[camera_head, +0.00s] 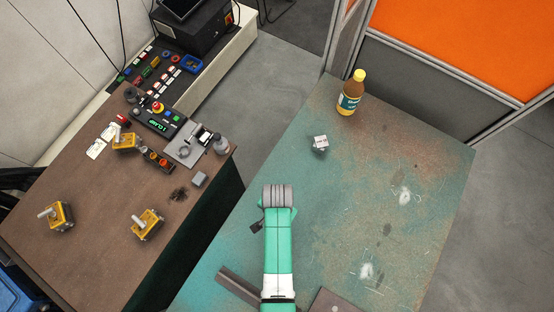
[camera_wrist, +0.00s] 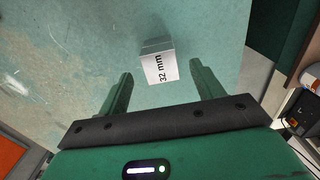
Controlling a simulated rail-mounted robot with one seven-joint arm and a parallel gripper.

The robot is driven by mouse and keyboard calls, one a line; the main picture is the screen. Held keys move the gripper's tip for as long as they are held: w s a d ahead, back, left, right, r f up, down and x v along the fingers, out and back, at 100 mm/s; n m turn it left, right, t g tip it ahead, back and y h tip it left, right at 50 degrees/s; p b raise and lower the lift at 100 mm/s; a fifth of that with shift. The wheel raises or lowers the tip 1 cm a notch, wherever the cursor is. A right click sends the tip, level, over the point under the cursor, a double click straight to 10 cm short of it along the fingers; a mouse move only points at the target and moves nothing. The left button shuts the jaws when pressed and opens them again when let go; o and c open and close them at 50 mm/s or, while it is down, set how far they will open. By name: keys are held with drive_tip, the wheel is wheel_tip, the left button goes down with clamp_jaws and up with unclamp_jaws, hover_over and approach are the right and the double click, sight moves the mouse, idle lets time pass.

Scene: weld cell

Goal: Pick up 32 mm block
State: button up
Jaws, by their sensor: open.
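The 32 mm block (camera_wrist: 158,64) is a small light-grey block with "32 mm" printed on its face. In the wrist view it lies on the green table top, just beyond and roughly between the fingertips. My gripper (camera_wrist: 159,82) is open, with its two green fingers apart and nothing between them touching the block. In the head view the block (camera_head: 320,143) sits on the worn green table (camera_head: 345,205), toward its far left edge. My green arm reaches up from the bottom, and its fingers are hidden there.
A bottle with a yellow cap (camera_head: 350,93) stands beyond the block near the table's far edge. A dark bar (camera_head: 240,287) and a brown plate (camera_head: 335,302) lie at the near end. The brown bench (camera_head: 95,225) at left holds yellow clamps (camera_head: 147,224) and a control box (camera_head: 158,119). The table's right side is mostly clear.

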wheel_tip(320, 180, down, 2)
drive_tip(key=shift+f, duration=0.1)
drive_tip(key=c, duration=1.2)
drive_tip(key=shift+r, duration=0.2)
drive_tip(key=shift+r, duration=0.3)
drive_tip(key=r, duration=0.3)
drive_tip(key=shift+s+d, duration=0.15)
drive_tip(key=shift+s, duration=0.1)
drive_tip(key=s+d, duration=0.2)
drive_tip(key=s, duration=0.2)
drive_tip(key=s+d, duration=0.2)
drive_tip(key=s, duration=0.3)
drive_tip(key=s+d+r, duration=0.1)
drive_tip(key=s+d, duration=0.2)
drive_tip(key=s, duration=0.1)
drive_tip(key=shift+s+d+r, duration=0.1)
drive_tip(key=shift+s, duration=0.25)
